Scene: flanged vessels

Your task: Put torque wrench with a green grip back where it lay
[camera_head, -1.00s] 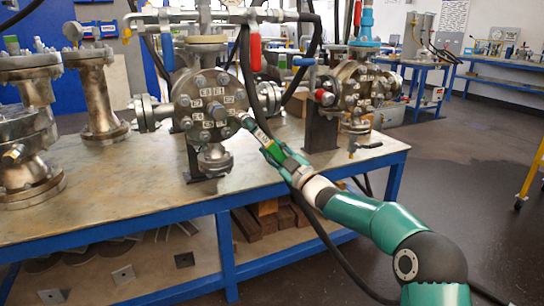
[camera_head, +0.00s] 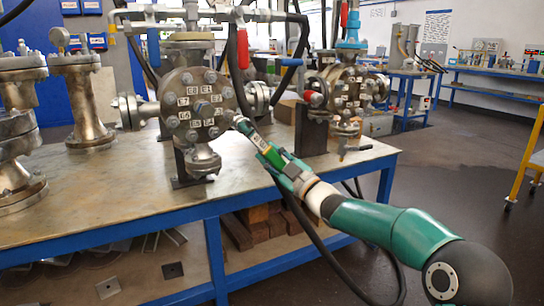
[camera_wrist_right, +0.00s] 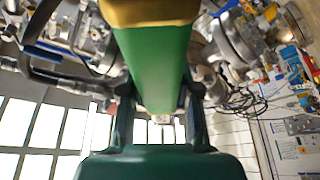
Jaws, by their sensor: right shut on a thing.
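The torque wrench with a green grip (camera_head: 270,154) is held in my right gripper (camera_head: 281,168). Its far end reaches up and left to the right side of the labelled bolted flange (camera_head: 202,105); I cannot tell whether it sits on a bolt. In the right wrist view the green grip (camera_wrist_right: 155,65) with a yellow-brown end fills the upper middle, between the two fingers of my right gripper (camera_wrist_right: 157,105). The fingers are shut on it. The place where the wrench lay cannot be made out. My left gripper is not in view.
The workbench (camera_head: 90,205) with a blue frame carries flanged vessels. A second flanged vessel (camera_head: 345,88) stands to the right, and a pipe fitting (camera_head: 85,100) at the left. A black hose (camera_head: 243,75) hangs close to the wrench. The bench top's front left is clear.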

